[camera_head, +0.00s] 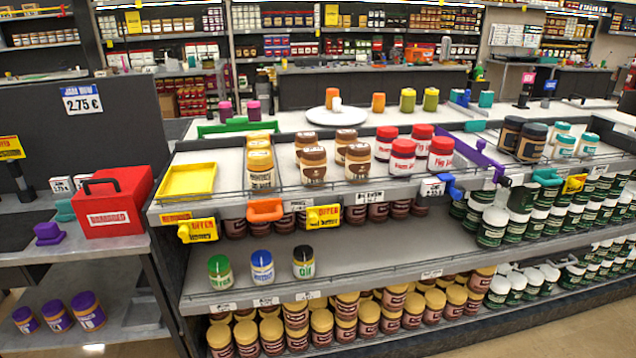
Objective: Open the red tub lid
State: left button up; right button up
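A red tub-like box (110,203) with a black handle on top and a white label on its front stands on the grey counter at the left. Its top looks closed, but the lid's seam is too small to make out.
A yellow tray (188,181) lies on the top shelf's left end. Purple-lidded jars (87,311) stand below the box. Three jars (262,266) stand on the middle shelf, with bare room to their right. A purple object (47,233) sits left of the box.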

aim_at(111, 175)
jog(key=u, duration=1.25)
jog(key=i+j+z, duration=0.25)
jog(key=i+j, duration=0.35)
jog(key=j, duration=0.05)
